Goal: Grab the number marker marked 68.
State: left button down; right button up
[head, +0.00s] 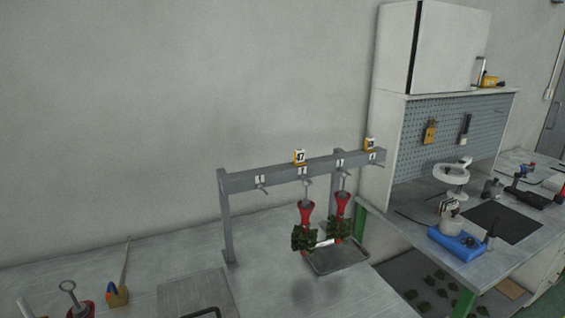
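The left marker (299,157) carries dark digits whose last looks like a 7. The right marker (370,144) stands near the bar's right end, and its digits are too small to read. I cannot tell for sure which one is 68. Neither of my grippers is in view.
The grey rack (228,215) stands on the pale table (110,255). Two red-topped pieces with dark green clusters, left (305,220) and right (340,210), hang below its bar. A metal tray (345,262) lies beneath. A workbench (500,245) stands at right.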

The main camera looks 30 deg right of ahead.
aim_at(369, 142)
jog(key=z, duration=1.5)
jog(key=i+l, duration=0.15)
jog(key=l, duration=0.25)
jog(key=i+l, duration=0.2)
jog(key=l, duration=0.15)
jog(key=i+l, duration=0.15)
jog(key=l, duration=0.25)
jog(key=i+l, duration=0.2)
jog(key=l, duration=0.15)
jog(key=i+l, duration=0.15)
jog(key=l, duration=0.25)
jog(key=i+l+u, duration=0.1)
jog(key=l, duration=0.3)
jog(key=i, duration=0.1)
